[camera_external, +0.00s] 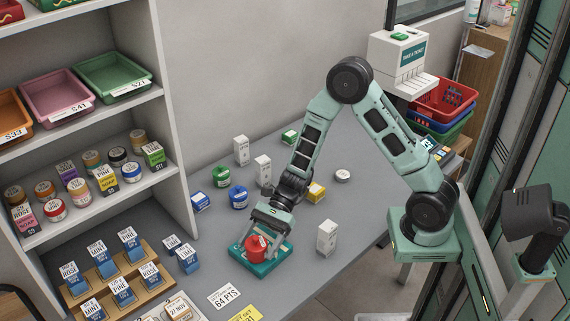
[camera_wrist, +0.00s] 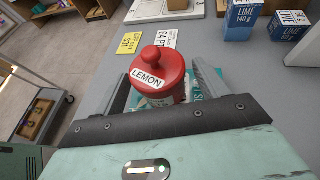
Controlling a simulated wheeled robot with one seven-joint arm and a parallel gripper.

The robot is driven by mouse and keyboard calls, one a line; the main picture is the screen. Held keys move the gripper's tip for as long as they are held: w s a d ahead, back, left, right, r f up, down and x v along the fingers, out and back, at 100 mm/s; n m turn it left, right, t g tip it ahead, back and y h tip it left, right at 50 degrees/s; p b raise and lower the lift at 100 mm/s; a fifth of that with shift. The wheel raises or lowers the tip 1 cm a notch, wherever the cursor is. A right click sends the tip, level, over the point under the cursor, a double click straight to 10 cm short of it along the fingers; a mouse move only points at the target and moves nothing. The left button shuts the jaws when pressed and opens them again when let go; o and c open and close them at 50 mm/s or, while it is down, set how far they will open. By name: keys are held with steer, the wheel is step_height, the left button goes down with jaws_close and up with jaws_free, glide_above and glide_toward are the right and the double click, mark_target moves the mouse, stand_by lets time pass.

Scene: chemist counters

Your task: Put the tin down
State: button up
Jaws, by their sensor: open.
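The tin (camera_external: 257,247) is red and stands on a teal tray (camera_external: 280,262) on the grey counter. In the wrist view the tin (camera_wrist: 160,75) shows a knobbed red lid and a label reading LEMON. My gripper (camera_external: 264,232) is low over the tray, with its fingers on either side of the tin. In the wrist view the jaws of my gripper (camera_wrist: 163,82) are apart, with a gap visible beside the tin. The tin's lower part and much of the teal tray (camera_wrist: 203,88) are hidden there.
A white box (camera_external: 327,238) stands just right of the tray. Green and blue jars (camera_external: 238,197) and small cartons stand behind. A white price card (camera_external: 224,296) lies in front, near a wooden rack (camera_external: 125,283) of blue cartons. Counter right of the white box is clear.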

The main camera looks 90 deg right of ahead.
steer(key=v, duration=1)
steer(key=s+a+n+g, duration=0.1)
steer(key=a, duration=0.1)
steer(key=s+a+n+g, duration=0.1)
steer(key=a, duration=0.1)
steer(key=a+r+n+g, duration=0.1)
steer(key=a+n, duration=0.1)
steer(key=shift+s+a, duration=0.25)
steer(key=shift+s, duration=0.15)
steer(key=s+a+r+n+g+h, duration=0.1)
steer(key=s+a+n+h, duration=0.4)
steer(key=s+n, duration=0.5)
steer(key=s+a+r+n+g+h, duration=0.1)
steer(key=s+a+n+h, duration=0.5)
steer(key=n, duration=1.1)
steer(key=s+a+g, duration=0.1)
steer(key=s+a, duration=0.3)
steer(key=s, duration=0.1)
steer(key=shift+a+n+g, duration=0.25)
steer(key=shift+n+g, duration=0.05)
steer(key=shift+s+p, duration=0.15)
steer(key=shift+p, duration=0.2)
steer(key=shift+o, duration=0.5)
step_height(320, 180, up, 8)
steer(key=p, duration=0.8)
steer(key=shift+r, duration=0.25)
steer(key=shift+f, duration=0.15)
